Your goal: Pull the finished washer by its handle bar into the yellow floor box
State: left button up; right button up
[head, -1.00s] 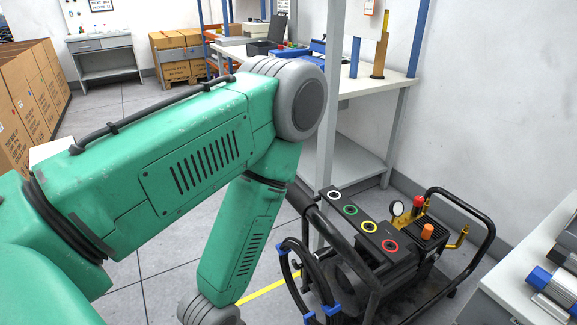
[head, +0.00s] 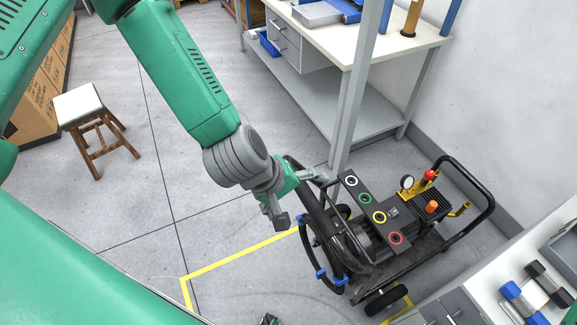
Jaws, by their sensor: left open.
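The washer (head: 388,205) is a black wheeled machine in a tube frame, with a panel of coloured rings and a coiled hose. It stands right of centre. Its black handle bar (head: 314,201) rises at its left side, close to my left gripper (head: 303,201). That gripper is open, its grey fingers spread on either side of the bar; firm contact cannot be told. The yellow floor box (head: 240,253) shows as painted lines left of the washer and near its front wheel. The washer hides part of the outline. My right gripper cannot be made out.
A workbench (head: 330,45) with a grey post stands close behind the washer. A white counter (head: 510,265) with tools is close on the right. A wooden stool (head: 85,108) and cardboard boxes (head: 40,105) stand at the left.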

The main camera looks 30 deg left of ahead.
aim_at(308, 201)
pick_arm(q)
jog(key=w+f+b, duration=0.2)
jog(key=f+b, duration=0.1)
jog(key=w+a+f+b, duration=0.1)
jog(key=f+b, duration=0.1)
jog(key=d+f, duration=0.1)
jog(key=w+d+f+b, duration=0.1)
jog(key=d+b, duration=0.1)
jog(key=d, duration=0.1)
jog(key=shift+w+f, duration=0.25)
jog(key=shift+f, duration=0.15)
jog(key=shift+a+b, duration=0.3)
jog(key=shift+a, duration=0.15)
jog(key=shift+a+f, duration=0.1)
jog(key=shift+a, duration=0.6)
jog(key=c, duration=1.3)
jog(key=shift+d, duration=0.35)
jog(key=c, duration=0.6)
jog(key=shift+d, duration=0.3)
grip_shut()
jog(key=shift+d, duration=0.1)
pick_arm(e)
notch_tip(308, 201, down, 7)
jog(key=shift+a, duration=0.45)
